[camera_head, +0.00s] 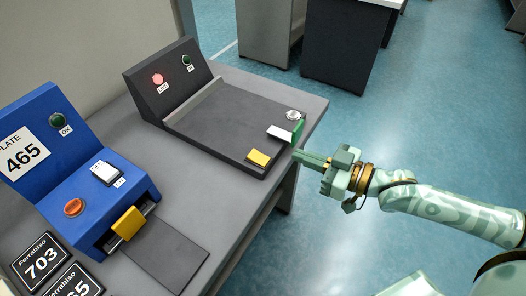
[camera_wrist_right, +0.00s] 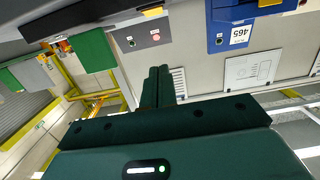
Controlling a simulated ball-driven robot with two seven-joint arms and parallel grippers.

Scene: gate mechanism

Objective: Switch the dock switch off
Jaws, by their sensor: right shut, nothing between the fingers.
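The dark dock (camera_head: 215,125) sits on the grey table with a lit red lamp (camera_head: 158,79) and a dark green OK lamp (camera_head: 186,60) on its sloped back. At its right end are a white plate with a green side piece (camera_head: 297,130), a silver round button (camera_head: 292,115) and a yellow block (camera_head: 258,158). Which part is the dock switch, I cannot tell for sure. My right gripper (camera_head: 300,156) is shut and empty, just off the dock's right front corner, apart from the green piece. In the right wrist view its fingers (camera_wrist_right: 160,72) are together. My left gripper is not in view.
A blue station (camera_head: 95,170) with a white rocker switch (camera_head: 105,172), an orange button (camera_head: 73,207) and a yellow slider (camera_head: 128,223) stands at left. Number plates (camera_head: 42,262) lie in front. Dark cabinets (camera_head: 345,45) stand behind.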

